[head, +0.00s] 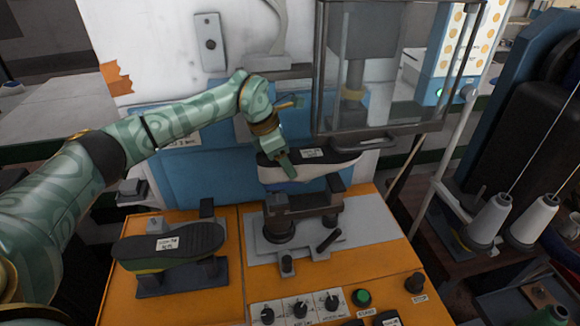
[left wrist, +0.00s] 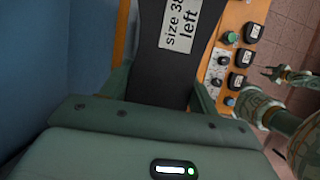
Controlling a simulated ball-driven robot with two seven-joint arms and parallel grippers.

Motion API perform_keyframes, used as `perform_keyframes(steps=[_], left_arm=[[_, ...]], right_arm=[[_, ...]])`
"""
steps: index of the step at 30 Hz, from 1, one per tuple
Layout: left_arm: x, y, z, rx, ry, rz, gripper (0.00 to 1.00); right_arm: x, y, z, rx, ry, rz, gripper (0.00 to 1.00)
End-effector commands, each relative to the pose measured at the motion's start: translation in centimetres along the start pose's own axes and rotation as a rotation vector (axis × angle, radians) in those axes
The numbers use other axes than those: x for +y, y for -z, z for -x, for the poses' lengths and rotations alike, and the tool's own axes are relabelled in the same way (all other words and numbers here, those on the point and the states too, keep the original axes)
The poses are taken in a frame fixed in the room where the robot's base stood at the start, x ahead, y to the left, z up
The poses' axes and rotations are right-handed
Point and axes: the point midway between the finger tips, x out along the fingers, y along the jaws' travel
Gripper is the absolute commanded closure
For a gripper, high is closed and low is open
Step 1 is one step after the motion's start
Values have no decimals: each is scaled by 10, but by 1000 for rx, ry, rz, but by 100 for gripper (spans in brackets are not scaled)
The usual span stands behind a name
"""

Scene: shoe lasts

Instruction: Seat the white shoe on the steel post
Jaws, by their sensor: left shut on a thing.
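My left gripper (head: 284,163) is shut on the white shoe (head: 288,174), which is held sole up. Its black sole carries a white label, and in the left wrist view the sole (left wrist: 170,75) fills the space between the fingers, with the label reading "size 38 left". The shoe is over the steel post (head: 279,222) on the orange machine, near its dark upper block. I cannot tell whether they touch; the post's top is hidden. In the left wrist view my right gripper (left wrist: 271,73) is small at the right edge, its jaws unclear.
A second shoe (head: 168,247), sole up, rests on a stand on the left of the orange machine (head: 110,300). A clear guard (head: 385,60) hangs behind the post. Knobs and buttons (head: 300,308) line the front. Thread cones (head: 490,220) stand at the right.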

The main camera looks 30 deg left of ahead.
Motion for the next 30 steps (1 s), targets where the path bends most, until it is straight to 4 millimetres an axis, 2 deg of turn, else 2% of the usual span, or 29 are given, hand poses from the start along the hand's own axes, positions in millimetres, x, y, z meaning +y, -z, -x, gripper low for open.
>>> perform_keyframes(steps=[6,14,22,30], left_arm=[[2,3,-8,-3,-1,1,89],[1,13,-31,-1,0,2,89],[1,20,-48,-2,-1,2,89],[2,21,-50,-4,-2,1,89]], right_arm=[[-12,1,-10,2,16,-1,64],[-13,-4,-32,-7,17,0,64],[-8,-8,-39,-12,10,0,64],[-7,-8,-39,-12,9,-1,64]])
